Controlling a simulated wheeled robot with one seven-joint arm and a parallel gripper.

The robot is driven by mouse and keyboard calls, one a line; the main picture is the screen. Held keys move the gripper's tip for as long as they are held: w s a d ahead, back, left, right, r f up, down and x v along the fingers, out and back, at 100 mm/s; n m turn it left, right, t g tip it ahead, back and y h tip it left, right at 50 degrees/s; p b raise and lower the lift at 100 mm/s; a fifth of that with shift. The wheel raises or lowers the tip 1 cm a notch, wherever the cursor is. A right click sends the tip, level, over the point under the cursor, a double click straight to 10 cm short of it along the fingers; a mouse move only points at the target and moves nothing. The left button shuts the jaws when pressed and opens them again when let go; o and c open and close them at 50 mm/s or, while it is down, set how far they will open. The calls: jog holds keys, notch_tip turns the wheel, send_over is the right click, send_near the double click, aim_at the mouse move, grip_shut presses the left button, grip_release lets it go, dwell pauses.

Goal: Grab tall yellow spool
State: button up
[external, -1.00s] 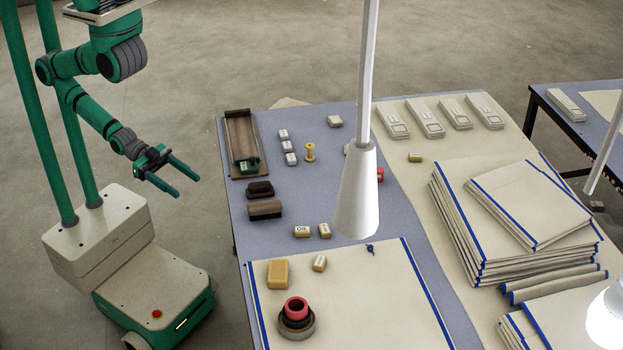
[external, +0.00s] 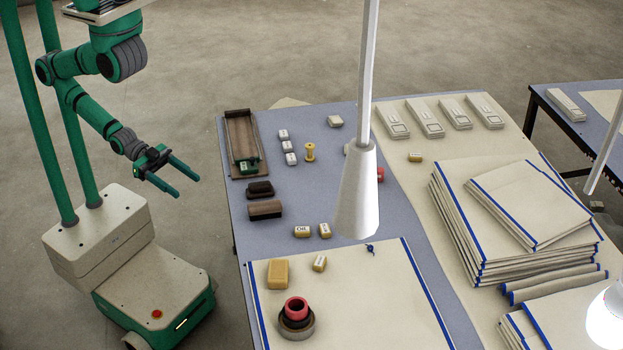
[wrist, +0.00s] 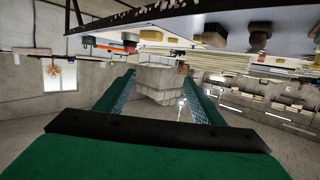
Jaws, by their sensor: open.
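The tall yellow spool (external: 310,152) stands upright on the blue-grey table (external: 330,190), just right of a short row of small white blocks (external: 287,146). My gripper (external: 189,178) is open and empty, off the table's left edge and well to the left of the spool. In the wrist view the two green fingers of my gripper (wrist: 160,92) are spread apart with nothing between them. I cannot pick out the spool for certain in the wrist view.
A brown wooden tray (external: 233,121) and dark blocks (external: 264,209) lie near the table's left edge, between my gripper and the spool. A white lamp (external: 359,195) hangs right of the spool. Folded cloths (external: 470,253) are stacked at the right.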

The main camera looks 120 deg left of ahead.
jog(key=c, duration=0.4)
jog(key=shift+o, duration=0.2)
